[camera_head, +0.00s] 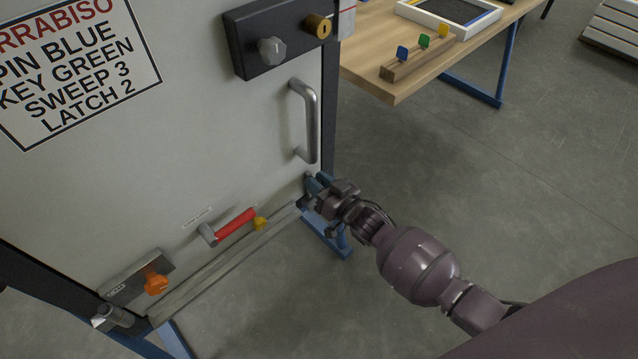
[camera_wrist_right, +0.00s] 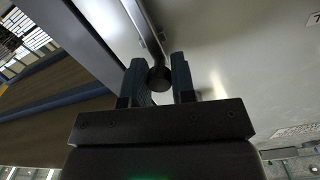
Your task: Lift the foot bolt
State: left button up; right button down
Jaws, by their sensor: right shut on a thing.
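My right gripper (camera_head: 316,186) is at the lower right edge of the pale door panel (camera_head: 215,120), below the silver pull handle (camera_head: 311,120). In the wrist view my right gripper (camera_wrist_right: 160,82) has its two fingers on either side of a dark round knob, which I take to be the foot bolt's knob (camera_wrist_right: 159,79). The gripper is shut on it. In the head view the fingers and wrist hide most of the bolt, so its height cannot be told. My left gripper is not in view.
A red lever (camera_head: 236,223) with a yellow tip and an orange knob (camera_head: 156,284) sit low on the panel. A dark lock block (camera_head: 285,38) is above the handle. A wooden table (camera_head: 385,82) stands behind; open floor (camera_head: 540,190) lies to the right.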

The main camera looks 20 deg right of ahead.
jog(key=c, duration=1.1)
grip_release()
jog(key=shift+w+r, duration=0.1)
jog(key=shift+r, duration=0.3)
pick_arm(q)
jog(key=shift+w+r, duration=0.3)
pick_arm(e)
jog(key=shift+o, duration=0.8)
jog(key=shift+f, duration=0.2)
pick_arm(q)
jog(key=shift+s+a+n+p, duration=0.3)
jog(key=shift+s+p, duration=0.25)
jog(key=shift+p, duration=0.45)
pick_arm(e)
jog(key=v, duration=1.1)
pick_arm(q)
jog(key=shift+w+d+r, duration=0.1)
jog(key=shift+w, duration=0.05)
pick_arm(e)
jog(key=shift+r, duration=0.1)
